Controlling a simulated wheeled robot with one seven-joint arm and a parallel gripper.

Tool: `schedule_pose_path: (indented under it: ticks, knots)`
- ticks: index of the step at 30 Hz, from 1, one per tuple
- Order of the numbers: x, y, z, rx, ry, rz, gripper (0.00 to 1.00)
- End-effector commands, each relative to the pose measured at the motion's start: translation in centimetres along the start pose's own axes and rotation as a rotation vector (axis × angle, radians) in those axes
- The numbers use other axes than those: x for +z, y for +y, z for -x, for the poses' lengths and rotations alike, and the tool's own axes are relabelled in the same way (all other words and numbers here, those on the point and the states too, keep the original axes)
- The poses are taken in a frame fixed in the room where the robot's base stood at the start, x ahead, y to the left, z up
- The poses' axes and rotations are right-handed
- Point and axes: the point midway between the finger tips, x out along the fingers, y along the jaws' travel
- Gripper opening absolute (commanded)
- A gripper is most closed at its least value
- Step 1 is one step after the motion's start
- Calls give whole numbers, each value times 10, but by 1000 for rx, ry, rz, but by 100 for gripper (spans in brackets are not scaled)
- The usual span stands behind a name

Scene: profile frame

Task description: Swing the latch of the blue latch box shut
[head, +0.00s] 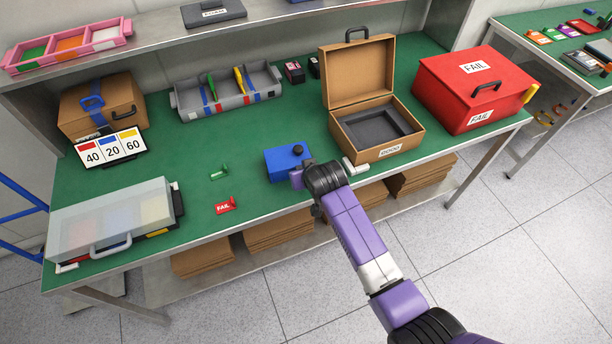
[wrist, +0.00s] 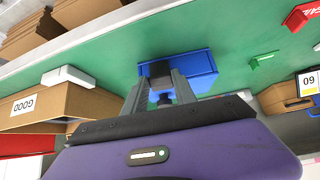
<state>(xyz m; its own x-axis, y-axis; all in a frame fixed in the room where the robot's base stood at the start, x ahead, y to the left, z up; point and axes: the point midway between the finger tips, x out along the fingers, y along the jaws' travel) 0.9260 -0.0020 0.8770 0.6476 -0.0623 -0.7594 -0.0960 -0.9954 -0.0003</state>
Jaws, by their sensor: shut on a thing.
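The blue latch box (head: 283,163) sits on the green bench top near its front edge, in the middle of the head view. A dark round knob (head: 298,151) shows at its top right. My gripper (head: 304,170) is at the box's right side, coming in from the front. In the wrist view the blue box (wrist: 203,66) lies just beyond my gripper (wrist: 163,78). The fingers are shut on a dark part at the box, which I take as its latch. The fingers partly hide the latch, so its exact angle cannot be told.
A red FAIL box (head: 470,90) is farther right. A red FAIL tag (head: 226,206) and a green piece (head: 218,172) lie left, with clear bench between.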

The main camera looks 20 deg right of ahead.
Motion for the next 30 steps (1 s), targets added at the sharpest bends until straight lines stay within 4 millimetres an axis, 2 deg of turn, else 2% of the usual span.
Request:
schedule_pose_path:
  ticks: [1,9,19,20,22,23,30]
  knots:
    - [-6,-1,0,-1,-28,0,0]
    - [-14,-1,-3,-1,-171,0,0]
    - [-16,0,-5,0,-214,0,0]
    - [-16,0,-5,0,-213,0,38]
    - [-16,0,-5,0,-213,0,52]
    - [-16,0,-5,0,-213,0,55]
    - [-15,0,-5,1,-214,-1,55]
